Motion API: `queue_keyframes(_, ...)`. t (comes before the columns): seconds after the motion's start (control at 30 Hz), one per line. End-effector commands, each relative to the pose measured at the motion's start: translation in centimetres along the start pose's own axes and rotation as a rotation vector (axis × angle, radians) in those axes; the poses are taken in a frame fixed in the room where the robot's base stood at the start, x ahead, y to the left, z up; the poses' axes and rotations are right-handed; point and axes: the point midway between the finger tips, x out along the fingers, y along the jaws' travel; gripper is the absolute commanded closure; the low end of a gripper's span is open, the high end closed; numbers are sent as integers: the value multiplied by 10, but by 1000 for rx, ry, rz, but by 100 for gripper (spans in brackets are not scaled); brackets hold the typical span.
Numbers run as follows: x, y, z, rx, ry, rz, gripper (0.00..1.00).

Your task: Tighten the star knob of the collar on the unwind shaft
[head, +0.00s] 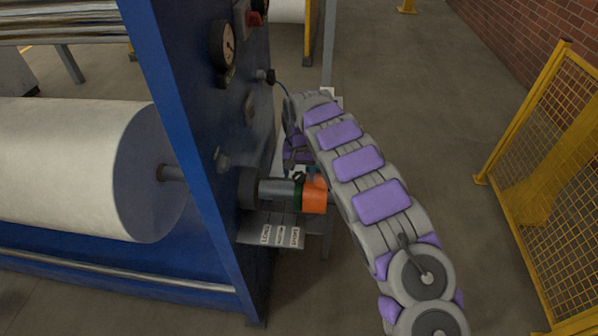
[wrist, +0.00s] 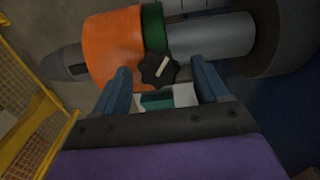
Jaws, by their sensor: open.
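The black star knob (wrist: 158,68) with a pale pointer mark shows in the wrist view, on the green band (wrist: 153,27) beside the orange collar (wrist: 112,46). The grey unwind shaft (wrist: 212,38) runs right from it toward a dark round hub. My gripper (wrist: 162,82) is open, its two blue fingers on either side below the knob, which appears between the fingertips. I cannot tell whether they touch it. In the head view the orange collar (head: 314,195) sits near the end of the shaft (head: 276,190); my arm hides most of the gripper behind it.
A blue machine frame (head: 190,130) with a gauge (head: 223,44) stands left of my arm. A large white film roll (head: 75,165) lies beyond it. A small shelf with labels (head: 270,241) is below the shaft. A yellow mesh fence (head: 545,150) stands right, with clear floor between.

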Motion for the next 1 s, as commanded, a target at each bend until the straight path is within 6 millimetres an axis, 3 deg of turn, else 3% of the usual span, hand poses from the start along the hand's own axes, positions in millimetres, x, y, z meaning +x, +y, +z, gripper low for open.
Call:
queue_keyframes(0.27,1,0,0,0,1,0,28)
queue_keyframes(0.83,0,0,0,-1,1,0,82)
queue_keyframes(1.0,0,-2,0,-48,1,5,83)
